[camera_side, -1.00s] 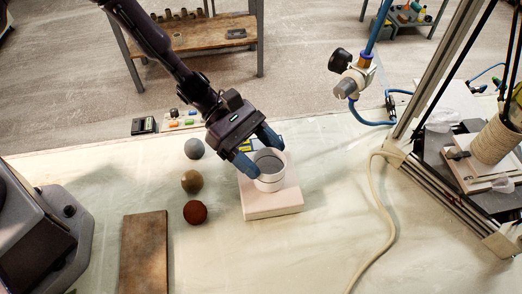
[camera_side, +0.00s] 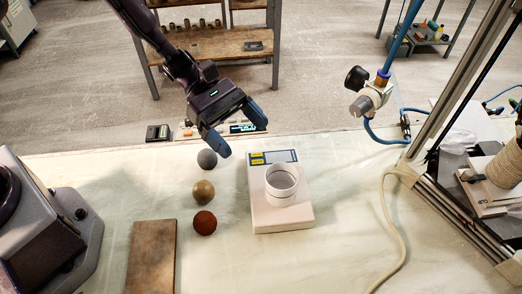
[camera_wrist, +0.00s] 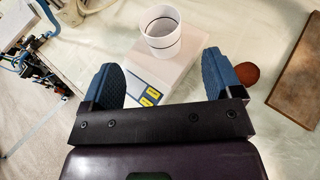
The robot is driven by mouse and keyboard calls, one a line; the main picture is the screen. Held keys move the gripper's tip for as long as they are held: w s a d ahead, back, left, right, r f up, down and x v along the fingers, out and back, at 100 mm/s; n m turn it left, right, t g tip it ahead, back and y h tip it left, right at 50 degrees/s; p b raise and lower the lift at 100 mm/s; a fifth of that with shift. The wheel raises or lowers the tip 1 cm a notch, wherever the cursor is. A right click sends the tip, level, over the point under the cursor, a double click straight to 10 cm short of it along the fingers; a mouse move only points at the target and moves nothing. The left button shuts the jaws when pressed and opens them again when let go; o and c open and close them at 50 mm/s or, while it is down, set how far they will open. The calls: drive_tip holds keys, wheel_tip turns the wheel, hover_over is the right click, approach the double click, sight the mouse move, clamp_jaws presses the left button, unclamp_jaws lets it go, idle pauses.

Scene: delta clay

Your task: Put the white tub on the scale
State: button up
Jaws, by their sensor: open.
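The white tub (camera_side: 281,187) stands upright on the pale platform of the scale (camera_side: 285,219), toward its right side in the side view. The tub looks empty and open at the top. In the wrist view the tub (camera_wrist: 160,33) sits on the scale (camera_wrist: 172,69), beyond my fingertips. My gripper (camera_side: 243,137) is open and empty, behind and to the left of the scale, apart from the tub. Its two blue fingers (camera_wrist: 163,66) are spread wide in the wrist view. Yellow labels and a display panel show on the scale's far edge.
Grey, tan and dark red balls (camera_side: 204,222) lie in a row left of the scale. A brown board (camera_side: 152,258) lies front left, near a grey machine (camera_side: 50,225). A pale hose (camera_side: 392,225) and a metal frame stand right.

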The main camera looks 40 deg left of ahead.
drive_tip(key=shift+v, duration=1.55)
drive_tip(key=s+a+r+m+t+y, duration=0.3)
drive_tip(key=s+a+r+m+y, duration=0.3)
drive_tip(key=r, duration=0.5)
drive_tip(key=s+a+r+m+t+y, duration=0.3)
drive_tip(key=s+a+r+m+y, duration=0.4)
drive_tip(key=s+a+r+m, duration=0.2)
drive_tip(key=s+r+m, duration=0.2)
drive_tip(key=s, duration=0.1)
drive_tip(key=shift+s+a+r+t+y, duration=0.2)
drive_tip(key=shift+a+t+y, duration=0.1)
drive_tip(key=shift+a, duration=0.1)
